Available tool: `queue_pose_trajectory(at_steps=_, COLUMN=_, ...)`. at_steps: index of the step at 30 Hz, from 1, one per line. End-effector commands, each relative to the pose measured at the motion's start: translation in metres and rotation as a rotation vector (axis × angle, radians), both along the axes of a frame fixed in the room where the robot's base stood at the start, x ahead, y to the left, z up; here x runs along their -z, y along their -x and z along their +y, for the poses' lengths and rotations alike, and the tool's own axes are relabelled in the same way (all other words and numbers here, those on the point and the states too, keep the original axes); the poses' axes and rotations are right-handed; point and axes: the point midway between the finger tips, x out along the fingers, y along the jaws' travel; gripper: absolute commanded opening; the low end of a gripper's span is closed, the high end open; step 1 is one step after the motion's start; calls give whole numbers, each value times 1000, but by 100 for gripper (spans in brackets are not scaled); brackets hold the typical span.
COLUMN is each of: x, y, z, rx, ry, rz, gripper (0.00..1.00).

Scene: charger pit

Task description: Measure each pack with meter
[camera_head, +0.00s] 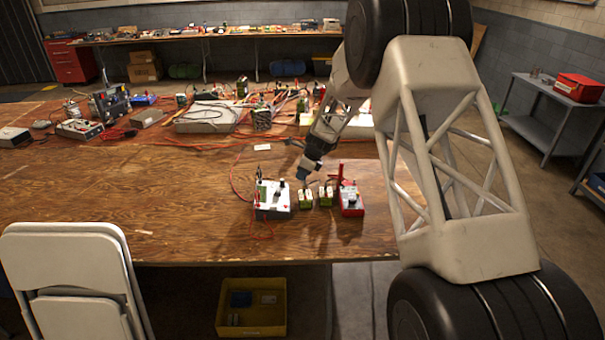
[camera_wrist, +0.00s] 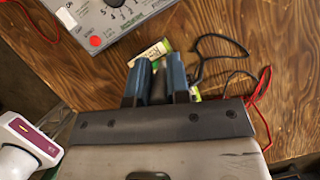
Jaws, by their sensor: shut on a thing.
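My gripper (camera_head: 304,174) is low over the workbench, just above and behind the small packs. In the wrist view its two blue fingers (camera_wrist: 158,70) are shut on a slim black piece (camera_wrist: 159,88), which looks like a probe handle. A green-and-white pack (camera_wrist: 150,53) shows just beyond the fingertips, partly hidden by them; I cannot tell whether anything touches it. Two green packs stand side by side, one at left (camera_head: 305,199) and one at right (camera_head: 326,196). A grey dial-faced meter (camera_wrist: 105,22) lies at the top left of the wrist view.
A pale box with black knob (camera_head: 273,200) stands left of the packs, and a red box (camera_head: 351,201) stands right. Black (camera_wrist: 215,40) and red leads (camera_wrist: 262,95) curl over the wood. The bench's front left (camera_head: 120,215) is bare. Instruments and cables crowd the back.

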Motion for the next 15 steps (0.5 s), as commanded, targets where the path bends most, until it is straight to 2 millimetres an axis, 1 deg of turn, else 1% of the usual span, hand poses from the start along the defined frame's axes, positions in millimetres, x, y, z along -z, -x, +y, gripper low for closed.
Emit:
queue_pose_trajectory(at_steps=11, x=1, y=0, z=0, rx=0, ry=0, rz=0, gripper=0)
queue_pose_trajectory(at_steps=12, x=1, y=0, z=0, rx=0, ry=0, rz=0, gripper=23)
queue_pose_trajectory(at_steps=14, x=1, y=0, z=0, rx=0, ry=0, rz=0, gripper=32)
queue_pose_trajectory(at_steps=15, x=1, y=0, z=0, rx=0, ry=0, rz=0, gripper=38)
